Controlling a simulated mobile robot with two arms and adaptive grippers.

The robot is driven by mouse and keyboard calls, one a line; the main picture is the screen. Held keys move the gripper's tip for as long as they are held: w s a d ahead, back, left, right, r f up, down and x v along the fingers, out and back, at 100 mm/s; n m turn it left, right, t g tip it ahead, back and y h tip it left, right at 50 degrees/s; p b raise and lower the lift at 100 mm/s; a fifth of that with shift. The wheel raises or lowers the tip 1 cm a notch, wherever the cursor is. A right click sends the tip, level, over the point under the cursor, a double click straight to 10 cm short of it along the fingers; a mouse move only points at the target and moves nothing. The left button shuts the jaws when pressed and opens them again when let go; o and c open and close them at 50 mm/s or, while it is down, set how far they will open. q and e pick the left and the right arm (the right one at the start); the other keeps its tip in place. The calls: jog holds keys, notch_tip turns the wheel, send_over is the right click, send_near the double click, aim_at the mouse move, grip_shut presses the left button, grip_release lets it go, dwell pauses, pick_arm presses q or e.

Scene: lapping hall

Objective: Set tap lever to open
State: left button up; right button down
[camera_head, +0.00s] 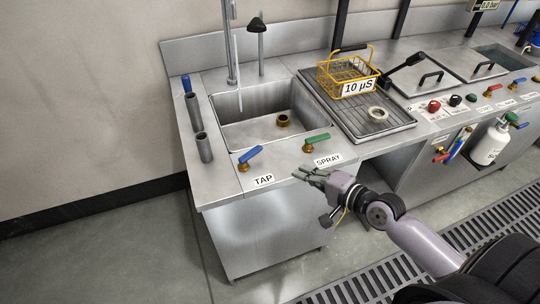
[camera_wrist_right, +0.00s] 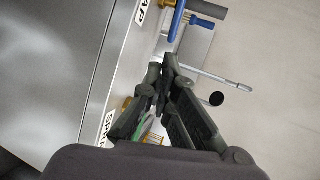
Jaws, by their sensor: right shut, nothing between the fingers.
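The tap lever (camera_head: 250,155) is a blue handle on a brass base, behind the TAP label (camera_head: 264,180) on the sink's front rim. Its handle slants, with the free end toward the back right. In the right wrist view the blue tap lever (camera_wrist_right: 177,20) shows at the top, ahead of the fingers. My right gripper (camera_head: 297,173) is shut and empty, just right of the TAP label and in front of the SPRAY label. In the wrist view its fingertips (camera_wrist_right: 160,85) are together, apart from the blue lever. My left gripper is out of view.
A green spray lever (camera_head: 317,138) stands close behind my right gripper, by the SPRAY label (camera_head: 328,160). Behind the levers is the sink basin (camera_head: 255,100). Grey upright tubes (camera_head: 204,147) stand left of the tap lever. A yellow basket (camera_head: 345,75) sits on the drainer at right.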

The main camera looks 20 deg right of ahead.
aim_at(269, 164)
jog(key=x, duration=0.4)
jog(key=r+x, duration=0.1)
jog(key=x, duration=0.4)
jog(key=p+x, duration=0.1)
jog(key=x, duration=0.3)
jog(key=shift+w+r, duration=0.1)
jog(key=shift+w, duration=0.3)
jog(key=shift+a, duration=0.15)
